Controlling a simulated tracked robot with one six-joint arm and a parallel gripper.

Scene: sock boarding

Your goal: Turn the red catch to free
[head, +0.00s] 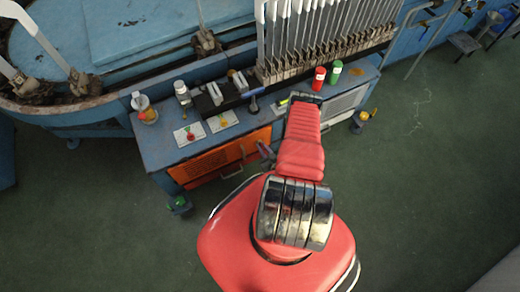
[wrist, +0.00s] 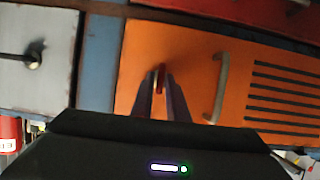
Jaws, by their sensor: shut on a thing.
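The red catch (wrist: 158,80) shows in the wrist view as a small upright red piece on the orange door (wrist: 189,65). My gripper (wrist: 162,88) is shut on the catch, one dark finger on each side of it. The fingers hide part of it, and I cannot tell which setting it is turned to. In the head view my gripper (head: 266,152) is a small dark shape at the right end of the orange door (head: 215,160). The catch cannot be made out there.
A curved metal handle (wrist: 219,88) stands beside my fingers, with dark vent slots (wrist: 285,95) beyond it. A pale panel (wrist: 30,85) bears a black knob. On the blue bench top stand a red cylinder (head: 319,78) and a green cylinder (head: 335,72), before a row of upright boards (head: 320,30).

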